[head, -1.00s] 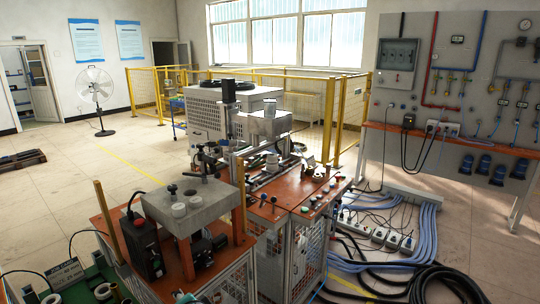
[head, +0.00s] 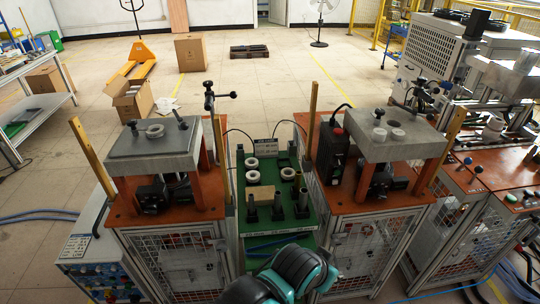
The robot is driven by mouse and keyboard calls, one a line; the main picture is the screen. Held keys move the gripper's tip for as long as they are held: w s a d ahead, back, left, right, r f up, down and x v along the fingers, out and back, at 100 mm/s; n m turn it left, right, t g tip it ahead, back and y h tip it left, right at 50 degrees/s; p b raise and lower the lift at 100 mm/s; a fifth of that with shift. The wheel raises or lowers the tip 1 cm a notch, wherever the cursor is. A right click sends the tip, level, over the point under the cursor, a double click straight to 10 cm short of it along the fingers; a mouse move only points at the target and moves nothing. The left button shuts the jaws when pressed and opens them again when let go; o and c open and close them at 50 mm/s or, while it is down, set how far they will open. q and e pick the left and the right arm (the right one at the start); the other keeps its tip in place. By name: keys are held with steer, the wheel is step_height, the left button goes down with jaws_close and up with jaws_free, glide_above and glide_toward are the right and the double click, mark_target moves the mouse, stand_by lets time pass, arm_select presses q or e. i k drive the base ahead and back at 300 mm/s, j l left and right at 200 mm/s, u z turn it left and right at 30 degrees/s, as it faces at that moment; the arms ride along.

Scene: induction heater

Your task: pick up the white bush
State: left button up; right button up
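Several white ring-shaped bushes are in the head view. Three lie on the green bench: an upper white bush (head: 251,162), a lower white bush (head: 253,177) and a right white bush (head: 288,173). Another pale ring (head: 155,131) lies on the left grey block (head: 130,145). A short white cylinder (head: 379,134) stands on the right grey block (head: 410,146), with a second round piece (head: 395,134) beside it. I cannot tell which one is meant. A black and teal part of my arm shows at the bottom centre. No gripper fingers are visible.
The green bench (head: 270,225) sits between two orange-topped cage stations. Dark upright posts and a tan block (head: 262,192) stand on it. Machinery (head: 500,75) is at the right. Open floor lies behind, with boxes and a pallet jack (head: 140,65).

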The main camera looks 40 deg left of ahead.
mark_target(251, 163)
steer(key=u, duration=1.7)
